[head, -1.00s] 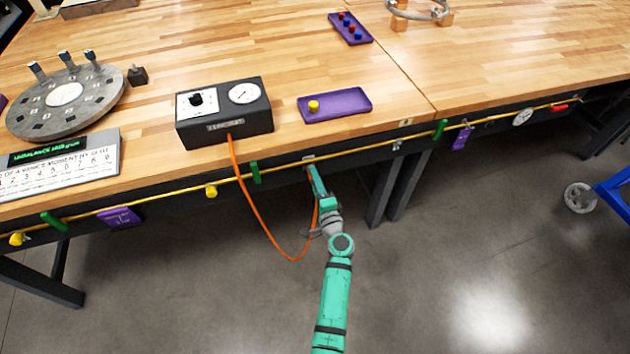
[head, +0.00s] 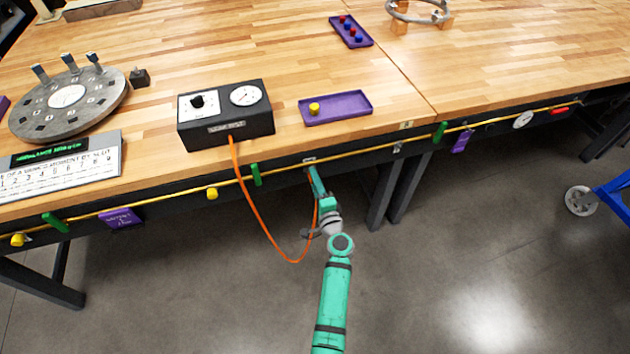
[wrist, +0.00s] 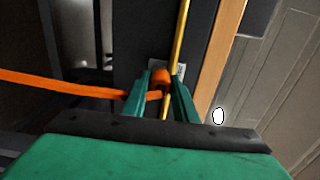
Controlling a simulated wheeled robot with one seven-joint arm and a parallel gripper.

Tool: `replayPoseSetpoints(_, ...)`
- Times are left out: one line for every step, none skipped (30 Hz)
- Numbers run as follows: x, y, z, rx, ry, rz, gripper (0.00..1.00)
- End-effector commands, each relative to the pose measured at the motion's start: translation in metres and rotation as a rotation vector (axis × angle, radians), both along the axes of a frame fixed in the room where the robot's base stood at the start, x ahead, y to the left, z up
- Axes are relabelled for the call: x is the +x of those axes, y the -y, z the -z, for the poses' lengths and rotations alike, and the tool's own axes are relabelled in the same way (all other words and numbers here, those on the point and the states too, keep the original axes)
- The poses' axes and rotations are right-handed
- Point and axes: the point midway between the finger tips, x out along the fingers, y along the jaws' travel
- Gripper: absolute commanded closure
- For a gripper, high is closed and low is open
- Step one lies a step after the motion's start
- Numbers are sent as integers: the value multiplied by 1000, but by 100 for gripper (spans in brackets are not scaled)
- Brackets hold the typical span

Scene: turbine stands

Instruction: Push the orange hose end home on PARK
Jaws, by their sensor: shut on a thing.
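My gripper (head: 310,172) is at the front edge of the bench, below the yellow line. In the wrist view my gripper (wrist: 163,88) has its two green fingers shut on the orange hose end (wrist: 160,76). The orange hose (head: 262,232) runs from the black gauge box, hangs in a loop below the bench and rises to my gripper. A small pale label (head: 309,160) sits on the bench's front rail just above the fingers; its writing is too small to read. The fitting behind the hose end is hidden, so I cannot tell how far the end is seated.
The yellow line (head: 350,156) runs along the bench front, with green handles (head: 256,174) and yellow knobs (head: 212,194) on it. The black gauge box (head: 225,115) and a purple tray (head: 335,108) stand on the bench top. Bench legs (head: 384,190) are right of my arm.

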Motion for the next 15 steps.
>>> replayPoseSetpoints(6,-5,-4,-4,5,-6,100)
replayPoseSetpoints(6,-6,-4,-4,6,-6,100)
replayPoseSetpoints(6,-6,-4,-4,6,-6,100)
replayPoseSetpoints(6,-6,-4,-4,6,-7,100)
replayPoseSetpoints(6,-6,-4,-4,6,-7,100)
replayPoseSetpoints(6,-6,-4,-4,6,-7,100)
replayPoseSetpoints(6,-7,-4,-4,6,-7,100)
replayPoseSetpoints(6,-7,-4,-4,6,-8,100)
replayPoseSetpoints(6,-7,-4,-5,5,-8,100)
replayPoseSetpoints(6,-7,-4,-5,5,-8,70)
replayPoseSetpoints(6,-8,-4,-5,5,-9,63)
replayPoseSetpoints(6,-8,-4,-5,5,-9,53)
replayPoseSetpoints(5,-7,-4,-5,5,-9,53)
replayPoseSetpoints(5,-7,-4,-5,5,-8,53)
replayPoseSetpoints(5,-6,-4,-4,4,-7,53)
